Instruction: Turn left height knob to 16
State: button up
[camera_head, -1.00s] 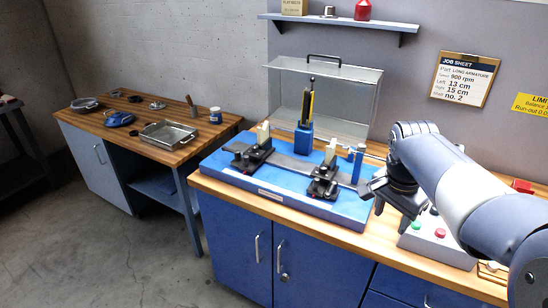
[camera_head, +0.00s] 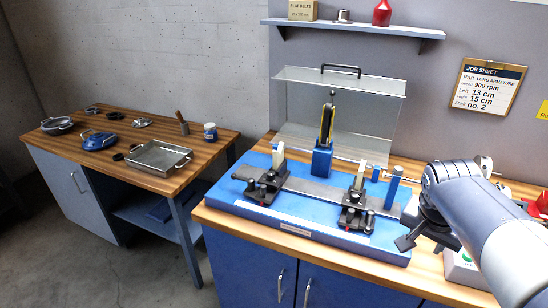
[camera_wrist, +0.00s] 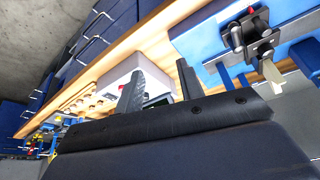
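The blue balancing machine (camera_head: 230,209) stands on the bench and carries two dark supports with pale upright blocks. The left support (camera_head: 264,187) has a small red part low on its front; which part is the height knob is too small to tell, and no scale can be read. The right support (camera_head: 356,213) is nearer my gripper. One support with a red part (camera_wrist: 258,32) shows at upper right there.
A job sheet (camera_head: 485,88) reads left 13 cm, right 15 cm. A clear guard (camera_head: 345,115) stands open behind a blue post (camera_head: 322,160). A control box (camera_wrist: 118,78) lies beyond my fingers in the wrist view. A side table (camera_head: 180,180) with a tray stands left.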

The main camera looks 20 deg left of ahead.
aim_at(271, 175)
jog(key=i+j, duration=0.15)
jog(key=j, duration=0.3)
jog(key=i+j, duration=0.1)
jog(key=j, duration=0.4)
jog(key=i+j, duration=0.15)
jog(key=j, duration=0.35)
jog(key=i+j, duration=0.1)
jog(key=j, duration=0.35)
jog(key=i+j+z, duration=0.1)
jog(key=j, duration=0.4)
